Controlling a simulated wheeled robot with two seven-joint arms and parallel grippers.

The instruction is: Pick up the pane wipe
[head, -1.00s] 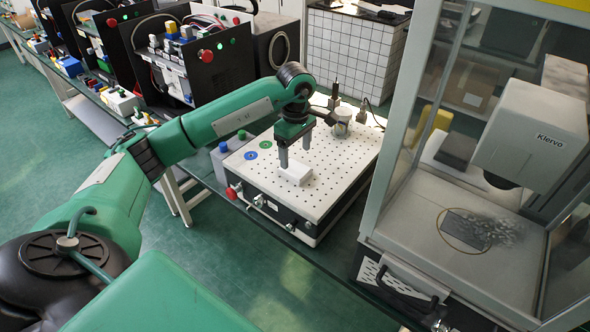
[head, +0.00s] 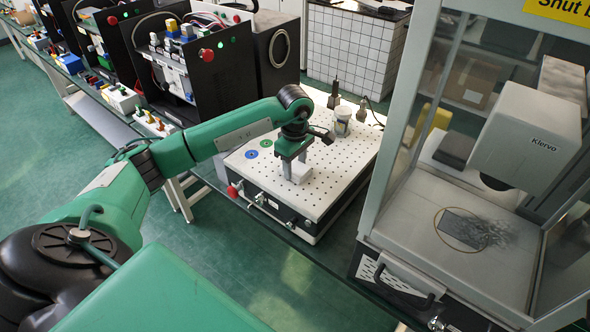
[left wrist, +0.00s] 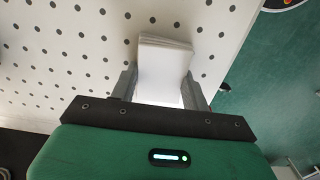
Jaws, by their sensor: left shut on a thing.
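The pane wipe (head: 300,173) is a small white folded pad on the white perforated board (head: 335,185). My left gripper (head: 296,176) has come down over it and is shut on it, one finger on each side. In the left wrist view the wipe (left wrist: 164,62) sits between the two grey fingers (left wrist: 160,88), its far end sticking out past the tips. I cannot tell whether it is touching the board or just above it. My right gripper is not in view.
A glass-walled Klervo machine (head: 530,140) stands to the right. Black equipment racks (head: 205,70) stand behind on the left. The board's front right part is clear.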

